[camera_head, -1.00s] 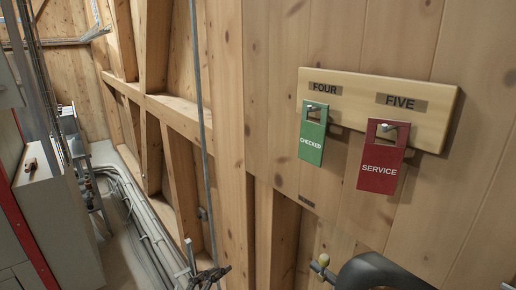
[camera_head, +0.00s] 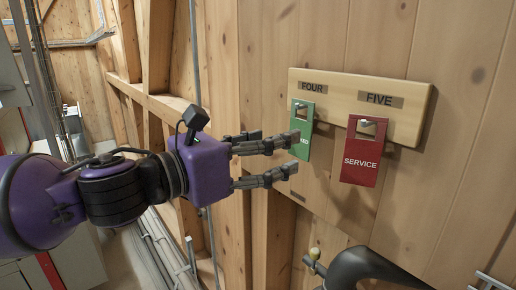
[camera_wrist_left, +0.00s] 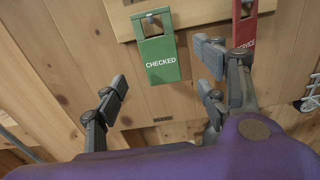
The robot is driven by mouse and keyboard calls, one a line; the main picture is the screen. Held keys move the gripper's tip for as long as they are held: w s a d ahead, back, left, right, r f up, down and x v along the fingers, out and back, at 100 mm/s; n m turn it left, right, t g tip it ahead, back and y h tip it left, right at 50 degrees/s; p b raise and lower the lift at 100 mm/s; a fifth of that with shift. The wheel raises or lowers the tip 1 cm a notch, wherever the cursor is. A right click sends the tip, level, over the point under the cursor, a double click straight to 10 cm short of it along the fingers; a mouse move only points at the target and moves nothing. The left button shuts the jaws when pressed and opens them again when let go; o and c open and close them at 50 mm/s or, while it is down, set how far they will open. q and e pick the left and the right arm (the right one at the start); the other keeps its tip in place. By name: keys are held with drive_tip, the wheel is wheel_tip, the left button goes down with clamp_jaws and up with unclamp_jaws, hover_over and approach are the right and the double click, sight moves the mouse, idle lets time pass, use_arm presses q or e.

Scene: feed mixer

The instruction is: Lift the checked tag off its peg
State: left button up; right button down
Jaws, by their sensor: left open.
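The green tag (camera_head: 306,116) reads CHECKED in the left wrist view (camera_wrist_left: 161,58). It hangs by its cut-out on a peg under the FOUR label on a pale wooden board (camera_head: 341,95). My left gripper (camera_head: 294,154) is open and empty, its fingers pointing right towards the tag. In the head view its upper finger covers part of the tag's lower left. In the left wrist view the tag shows beyond the gap between the fingers, nearer the top; I cannot tell any contact. My right gripper is not in view.
A red SERVICE tag (camera_head: 362,158) hangs on the peg under FIVE, close to the right of the green tag. A wooden post and a thin grey conduit (camera_head: 200,60) are left of the board.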

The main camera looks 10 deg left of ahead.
use_arm(q)
drive_tip(key=x, duration=0.6)
drive_tip(key=shift+f, duration=0.1)
drive_tip(key=shift+c, duration=0.2)
drive_tip(key=c, duration=1.2)
drive_tip(key=shift+r, duration=0.25)
drive_tip(key=shift+r, duration=0.5)
drive_tip(key=shift+s+a, duration=0.1)
drive_tip(key=shift+a, duration=0.1)
drive_tip(key=shift+v, duration=4.5)
